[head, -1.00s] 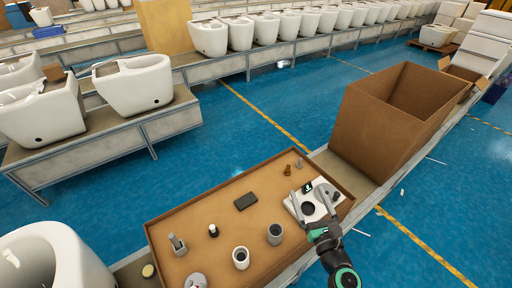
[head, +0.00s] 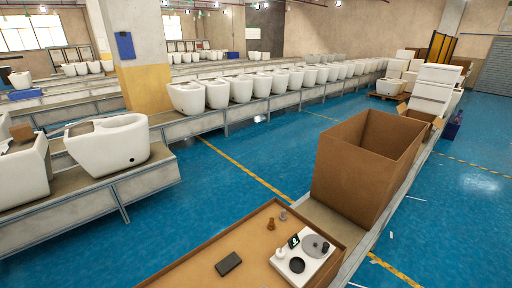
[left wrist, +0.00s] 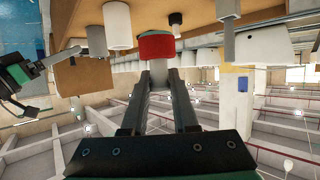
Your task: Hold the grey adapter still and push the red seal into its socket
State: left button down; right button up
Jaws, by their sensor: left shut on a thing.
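My left gripper (left wrist: 157,66) is shut on the red seal (left wrist: 156,46), seen between its fingertips in the left wrist view, with a pale part below the red. The seal is close under the tray, which appears upside down there. A grey hollow cylinder (left wrist: 97,40), likely the grey adapter, stands on the tray beside a whiter cylinder (left wrist: 117,25). Its socket is not visible. My right gripper (left wrist: 55,58) is at the left of that view, near the cylinder; whether it touches it or is open is unclear. Neither gripper shows in the head view.
The brown tray (head: 213,256) holds a dark block (head: 228,264) and a white plate (head: 287,270) with a black round recess and a grey disc. A large cardboard box (head: 335,165) stands beyond it. White toilets (head: 110,143) line the conveyors.

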pick_arm(q)
notch_tip(320, 180, down, 10)
jog(key=b, duration=0.9)
jog(key=shift+r, duration=0.2)
pick_arm(e)
jog(key=x, duration=0.8)
jog(key=shift+w+a+f, duration=0.1)
jog(key=shift+w+f, duration=0.05)
jog(key=shift+f, duration=0.2)
pick_arm(q)
jog(key=shift+f+b, duration=0.45)
pick_arm(e)
jog(key=shift+w+a, duration=0.25)
jog(key=shift+w, duration=0.2)
jog(key=shift+r, duration=0.1)
jog(key=shift+c, duration=0.3)
jog(key=c, duration=1)
